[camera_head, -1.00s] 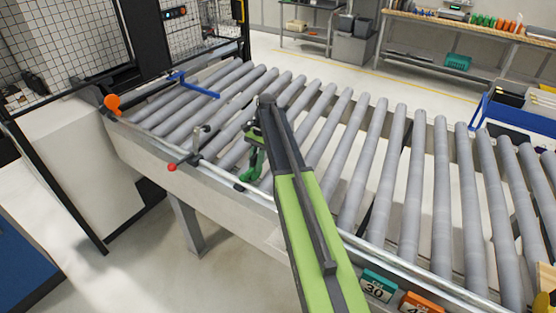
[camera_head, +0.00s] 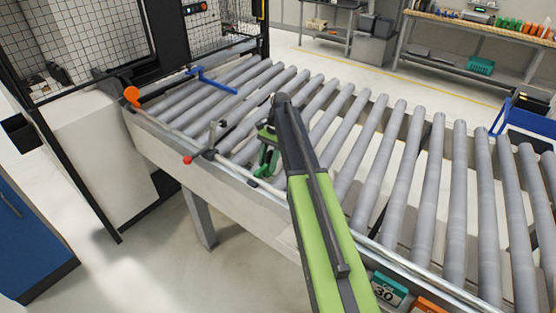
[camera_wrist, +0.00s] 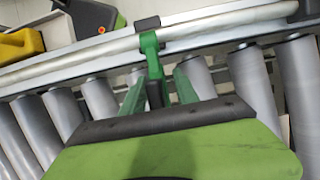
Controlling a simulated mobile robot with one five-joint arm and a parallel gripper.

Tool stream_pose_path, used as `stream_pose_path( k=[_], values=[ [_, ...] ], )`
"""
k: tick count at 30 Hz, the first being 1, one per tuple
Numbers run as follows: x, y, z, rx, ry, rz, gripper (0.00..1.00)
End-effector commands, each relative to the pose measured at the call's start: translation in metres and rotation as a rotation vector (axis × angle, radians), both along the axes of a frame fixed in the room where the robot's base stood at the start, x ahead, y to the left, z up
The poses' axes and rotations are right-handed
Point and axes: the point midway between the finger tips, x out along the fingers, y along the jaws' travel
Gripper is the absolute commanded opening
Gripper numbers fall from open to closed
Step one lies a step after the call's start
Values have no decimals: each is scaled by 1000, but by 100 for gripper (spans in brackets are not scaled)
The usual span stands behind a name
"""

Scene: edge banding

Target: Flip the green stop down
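A dark end piece shows between the fingers. I see gaps beside it, and whether a finger touches it is unclear.
The rollers (camera_head: 400,170) lie beneath and beyond my arm.

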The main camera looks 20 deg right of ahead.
Motion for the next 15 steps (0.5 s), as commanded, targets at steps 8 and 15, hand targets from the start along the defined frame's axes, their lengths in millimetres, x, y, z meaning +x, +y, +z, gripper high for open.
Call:
stream_pose_path(
  k=[8,15],
  values=[
    [6,-9,30,-1,-1,-2,36],
    [16,-23,83,0,0,1,36]
  ],
)
